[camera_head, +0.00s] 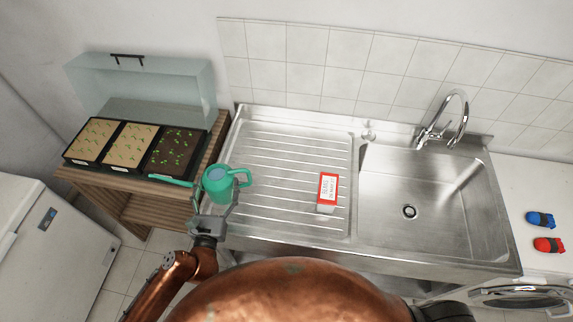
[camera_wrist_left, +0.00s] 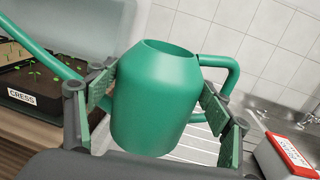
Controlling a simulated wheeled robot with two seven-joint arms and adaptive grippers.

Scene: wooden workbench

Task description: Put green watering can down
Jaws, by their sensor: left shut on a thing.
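The green watering can (camera_head: 217,187) is upright at the left edge of the steel drainboard (camera_head: 285,190). Its spout points left toward the seedling trays and its handle is on the right. My left gripper (camera_head: 214,207) is shut on its body from the near side. In the left wrist view the can (camera_wrist_left: 152,105) fills the middle, with a finger pad of my left gripper (camera_wrist_left: 160,98) on each side of it. Its underside is hidden, so I cannot tell whether it touches a surface. My right gripper is not in view.
A dark-soil tray of sprouts labelled CRESS (camera_wrist_left: 40,95) and two tan trays (camera_head: 95,140) sit on a wooden stand (camera_head: 125,190) under a raised clear lid (camera_head: 150,85). A red-and-white box (camera_head: 328,190) stands on the drainboard. The sink basin (camera_head: 430,190) is empty.

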